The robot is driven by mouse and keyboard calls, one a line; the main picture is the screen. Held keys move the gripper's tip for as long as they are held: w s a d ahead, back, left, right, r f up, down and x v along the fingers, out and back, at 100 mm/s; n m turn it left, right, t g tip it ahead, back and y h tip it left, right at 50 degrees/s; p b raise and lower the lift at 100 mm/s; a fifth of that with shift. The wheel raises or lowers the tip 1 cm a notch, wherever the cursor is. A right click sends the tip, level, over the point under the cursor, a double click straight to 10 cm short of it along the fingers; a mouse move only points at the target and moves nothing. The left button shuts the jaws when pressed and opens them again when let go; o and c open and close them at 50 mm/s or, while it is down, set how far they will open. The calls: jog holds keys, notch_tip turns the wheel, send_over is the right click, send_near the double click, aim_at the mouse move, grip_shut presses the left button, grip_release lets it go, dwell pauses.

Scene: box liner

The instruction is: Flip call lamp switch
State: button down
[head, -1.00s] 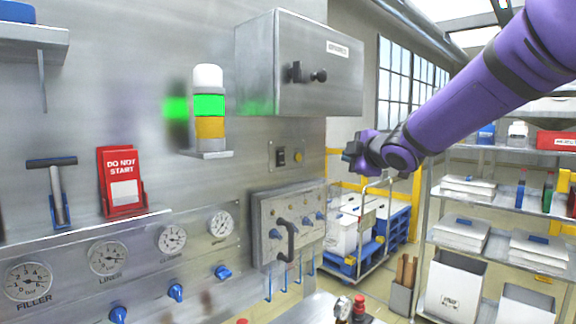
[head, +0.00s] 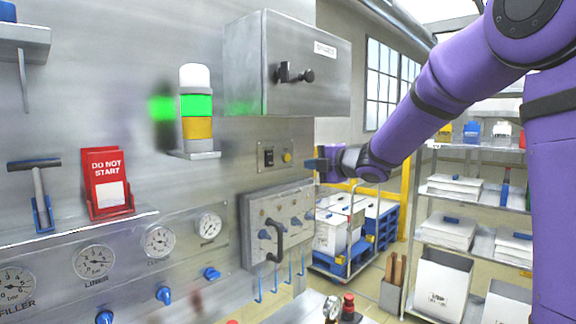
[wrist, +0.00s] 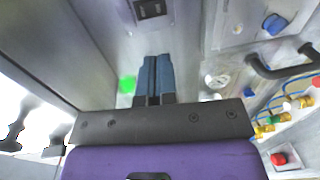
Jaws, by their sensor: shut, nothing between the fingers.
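The switch (head: 268,157) is a small black rocker on a metal plate, with a yellow round lamp (head: 287,157) to its right. In the wrist view the switch (wrist: 151,8) shows at the top edge, beyond my fingertips. My gripper (head: 311,164) is to the right of the plate in the head view, and its blue fingers (wrist: 155,60) are together and empty. The fingers look apart from the switch. The rocker's position is too small to tell.
A grey metal cabinet (head: 292,65) juts out above the switch. Below is a valve panel (head: 262,215) with a dark handle (head: 277,240). A lit green stack light (head: 197,105) stands to the left. Shelves (head: 465,190) stand on the right.

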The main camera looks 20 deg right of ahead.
aim_at(271, 165)
jog(key=x, duration=1.3)
jog(key=shift+w+a, duration=0.2)
jog(key=shift+w, duration=0.05)
jog(key=shift+w+a+f, duration=0.1)
jog(key=shift+w+f, duration=0.05)
jog(key=shift+w, duration=0.05)
jog(key=shift+s, duration=0.1)
